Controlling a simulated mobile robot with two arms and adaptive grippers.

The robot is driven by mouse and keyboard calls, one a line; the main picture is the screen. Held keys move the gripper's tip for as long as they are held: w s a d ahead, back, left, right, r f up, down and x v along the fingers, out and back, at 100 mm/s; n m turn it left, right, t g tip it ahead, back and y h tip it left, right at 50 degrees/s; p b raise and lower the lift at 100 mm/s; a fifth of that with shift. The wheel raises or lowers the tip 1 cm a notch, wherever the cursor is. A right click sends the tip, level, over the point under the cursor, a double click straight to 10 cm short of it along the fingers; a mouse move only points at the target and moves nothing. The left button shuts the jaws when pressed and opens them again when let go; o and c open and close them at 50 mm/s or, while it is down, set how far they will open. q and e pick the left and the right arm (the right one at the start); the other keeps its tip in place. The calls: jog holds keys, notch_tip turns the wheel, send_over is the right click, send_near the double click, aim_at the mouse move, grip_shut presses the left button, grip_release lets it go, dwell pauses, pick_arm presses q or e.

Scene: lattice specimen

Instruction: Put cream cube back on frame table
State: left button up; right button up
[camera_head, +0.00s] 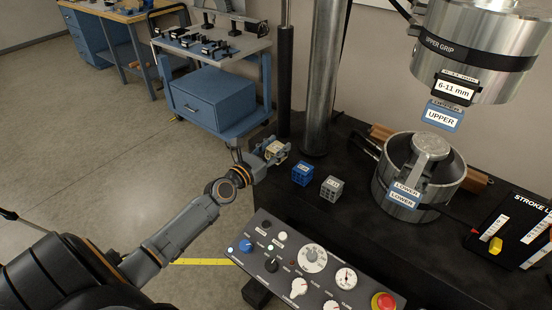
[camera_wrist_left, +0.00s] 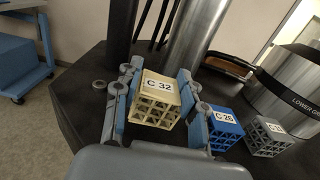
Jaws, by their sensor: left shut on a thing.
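The cream lattice cube (camera_wrist_left: 155,101), labelled C 32, is between the fingers of my left gripper (camera_wrist_left: 154,108), which is shut on it. In the head view the cream cube (camera_head: 273,149) shows small in the left gripper (camera_head: 271,151), at the left edge of the black frame table (camera_head: 330,210). I cannot tell whether the cube touches the table top. A blue lattice cube (camera_head: 303,173), labelled C 26, and a grey lattice cube (camera_head: 331,188) stand on the table to the right of the gripper. My right gripper is not in view.
A steel column (camera_head: 324,80) and a thinner dark post (camera_head: 285,90) rise behind the gripper. The lower grip (camera_head: 418,175) stands right of the cubes. A control panel (camera_head: 310,262) lines the front. A blue cart (camera_head: 212,100) stands behind left.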

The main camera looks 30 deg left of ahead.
pick_arm(q)
notch_tip(320, 180, down, 3)
jog(key=shift+r+b, duration=0.1)
jog(key=shift+b, duration=0.6)
jog(key=shift+r, duration=0.1)
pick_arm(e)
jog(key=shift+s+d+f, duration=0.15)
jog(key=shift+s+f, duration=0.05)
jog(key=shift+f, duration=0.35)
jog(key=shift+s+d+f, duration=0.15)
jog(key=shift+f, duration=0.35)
pick_arm(q)
jog(key=shift+f, duration=0.25)
jog(key=o, duration=1.1)
jog(key=shift+r, duration=0.1)
jog(key=shift+o, duration=0.2)
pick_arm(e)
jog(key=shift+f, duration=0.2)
